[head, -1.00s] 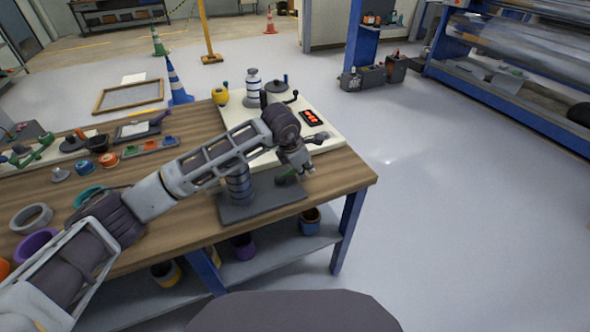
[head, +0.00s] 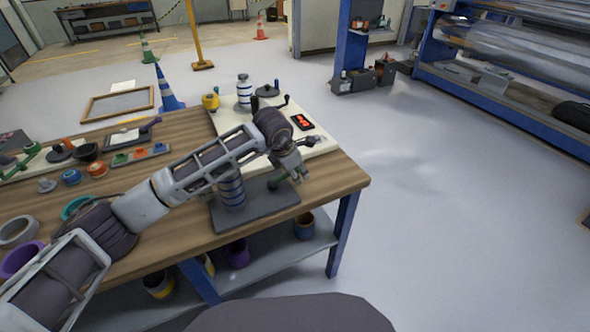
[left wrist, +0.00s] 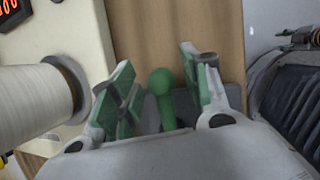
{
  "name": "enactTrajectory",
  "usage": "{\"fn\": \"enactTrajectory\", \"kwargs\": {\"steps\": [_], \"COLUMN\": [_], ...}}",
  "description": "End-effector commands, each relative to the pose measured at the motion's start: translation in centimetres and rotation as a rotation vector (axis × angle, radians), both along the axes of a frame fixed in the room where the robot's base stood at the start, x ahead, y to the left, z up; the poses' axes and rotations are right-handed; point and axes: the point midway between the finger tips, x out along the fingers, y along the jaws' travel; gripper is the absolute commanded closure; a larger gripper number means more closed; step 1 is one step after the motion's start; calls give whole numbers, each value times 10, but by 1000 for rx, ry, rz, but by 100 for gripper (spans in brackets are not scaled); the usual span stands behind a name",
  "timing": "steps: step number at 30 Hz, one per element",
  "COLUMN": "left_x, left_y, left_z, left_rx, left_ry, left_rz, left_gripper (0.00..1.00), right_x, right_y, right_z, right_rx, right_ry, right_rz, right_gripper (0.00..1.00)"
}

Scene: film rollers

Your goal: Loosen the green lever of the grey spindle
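The grey spindle (head: 231,189) is an upright banded cylinder on a dark grey base plate (head: 258,208) near the front edge of the bench. Its green lever (head: 279,183) sticks out to the right, partly hidden by my left gripper (head: 293,176). In the left wrist view the lever (left wrist: 161,84) shows a round green knob and a short stem. It stands between the parted, green-padded fingers of my left gripper (left wrist: 160,88), with a visible gap on each side. The left gripper is open. My right gripper is in neither view.
Behind the spindle is a pale panel (head: 325,140) with a red display (head: 302,122), a striped roll (head: 244,91) and a yellow pot (head: 210,101). Rings and small parts lie on the bench (head: 330,178) at left. A pale cylinder (left wrist: 35,100) is close left in the wrist view.

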Motion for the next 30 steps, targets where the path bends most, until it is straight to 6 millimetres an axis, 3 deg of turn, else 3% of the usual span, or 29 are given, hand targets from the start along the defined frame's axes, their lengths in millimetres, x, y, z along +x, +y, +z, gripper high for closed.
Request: {"fn": "enactTrajectory", "kwargs": {"steps": [14,30], "left_x": [-4,-28], "left_y": [2,22], "left_z": [10,77], "left_rx": [0,0], "left_ry": [1,-2], "left_rz": [0,-1], "left_gripper": [53,53], "right_x": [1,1], "right_y": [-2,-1], "right_z": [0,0], "right_rx": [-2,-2], "right_ry": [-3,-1], "right_rz": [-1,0], "right_gripper": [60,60]}}
